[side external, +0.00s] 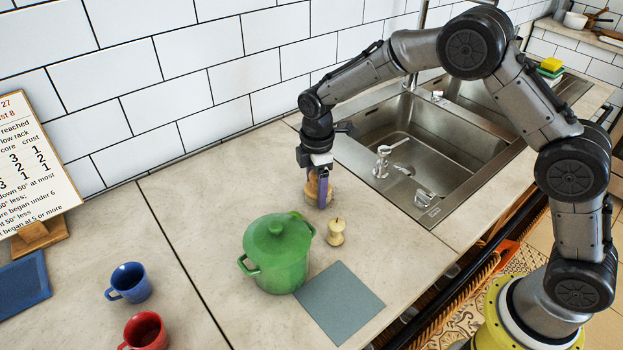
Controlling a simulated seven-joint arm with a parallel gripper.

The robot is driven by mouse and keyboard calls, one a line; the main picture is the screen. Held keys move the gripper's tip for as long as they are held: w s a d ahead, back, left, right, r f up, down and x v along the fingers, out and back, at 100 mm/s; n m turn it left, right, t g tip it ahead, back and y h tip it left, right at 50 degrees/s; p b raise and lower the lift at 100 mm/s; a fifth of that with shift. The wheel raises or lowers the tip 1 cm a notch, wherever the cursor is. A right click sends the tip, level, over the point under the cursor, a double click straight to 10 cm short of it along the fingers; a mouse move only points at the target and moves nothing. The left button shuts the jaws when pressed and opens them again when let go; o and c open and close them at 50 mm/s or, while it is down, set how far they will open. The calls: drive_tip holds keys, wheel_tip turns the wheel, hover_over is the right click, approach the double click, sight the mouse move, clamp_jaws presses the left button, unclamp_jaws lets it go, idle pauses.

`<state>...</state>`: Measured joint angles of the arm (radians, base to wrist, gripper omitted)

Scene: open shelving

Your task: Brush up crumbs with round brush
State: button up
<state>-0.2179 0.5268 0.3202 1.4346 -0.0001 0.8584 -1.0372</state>
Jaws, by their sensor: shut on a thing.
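My gripper (320,188) points down at the counter near the back wall, left of the sink. It is shut on a brown, wooden-looking round brush (311,190), partly hidden behind a finger. The brush is at or just above the counter; I cannot tell whether it touches. I cannot make out any crumbs in this view. A pale apple core (336,233) stands on the counter in front of the gripper.
A green lidded pot (278,262) stands front left of the gripper, beside a grey-blue square mat (340,303). A blue mug (130,282), a red mug (144,331) and a sign (35,165) are left. The sink (430,150) is right.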

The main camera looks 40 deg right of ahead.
sight(339, 206)
drive_tip(key=shift+s, duration=2.8)
drive_tip(key=shift+w, duration=3.9)
drive_tip(key=shift+d, duration=1.15)
drive_tip(key=shift+s, duration=3.8)
drive_tip(key=shift+w, duration=3.7)
drive_tip(key=shift+w+r, duration=0.15)
drive_tip(key=shift+r, duration=0.05)
wheel_tip(339, 206, up, 8)
drive_tip(key=shift+f, duration=0.15)
